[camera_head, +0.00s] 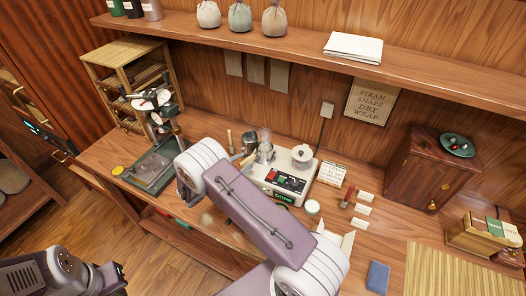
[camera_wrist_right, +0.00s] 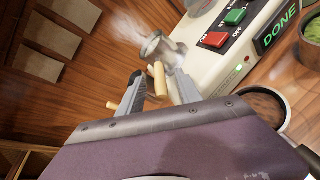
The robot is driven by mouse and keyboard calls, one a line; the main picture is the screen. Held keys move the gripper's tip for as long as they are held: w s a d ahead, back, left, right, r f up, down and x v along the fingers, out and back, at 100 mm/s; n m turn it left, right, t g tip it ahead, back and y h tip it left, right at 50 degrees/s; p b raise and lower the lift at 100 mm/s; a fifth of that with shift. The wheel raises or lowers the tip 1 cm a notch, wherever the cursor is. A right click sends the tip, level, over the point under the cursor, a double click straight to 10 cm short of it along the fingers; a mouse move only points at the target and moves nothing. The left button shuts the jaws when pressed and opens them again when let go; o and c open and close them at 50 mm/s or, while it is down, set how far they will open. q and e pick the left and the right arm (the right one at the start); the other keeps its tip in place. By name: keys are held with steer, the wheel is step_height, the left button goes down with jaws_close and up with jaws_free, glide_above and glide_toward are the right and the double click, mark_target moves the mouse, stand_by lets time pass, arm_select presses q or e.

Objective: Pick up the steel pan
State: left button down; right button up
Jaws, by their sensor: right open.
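The steel pan (camera_wrist_right: 160,48) appears to be the shiny, steaming vessel beside the white machine in the right wrist view. A light wooden handle (camera_wrist_right: 158,78) points from it toward my right gripper (camera_wrist_right: 158,90). The gripper is open, with its fingers on either side of the handle's line; whether they touch it is unclear. In the head view the steaming vessel (camera_head: 265,153) stands at the machine's left part, and my right arm hides the gripper.
The white machine (camera_head: 300,178) has red and green buttons and a DONE display. A round metal-rimmed dish (camera_wrist_right: 262,95) lies close to my right gripper. A dark tray with a press (camera_head: 152,165) stands at left. A wooden cabinet (camera_head: 425,170) stands at right.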

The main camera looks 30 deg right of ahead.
mark_target(248, 159)
steer(key=x, duration=0.1)
steer(key=p+x, duration=0.2)
steer(key=x, duration=0.1)
steer(key=shift+d+r, duration=0.15)
steer(key=shift+r, duration=0.1)
steer(key=shift+w+d+f, duration=0.2)
steer(key=shift+d+f, duration=0.1)
steer(key=shift+d, duration=0.1)
steer(key=shift+a, duration=0.1)
jaws_close()
steer(key=shift+r, duration=0.1)
stand_by(0.5)
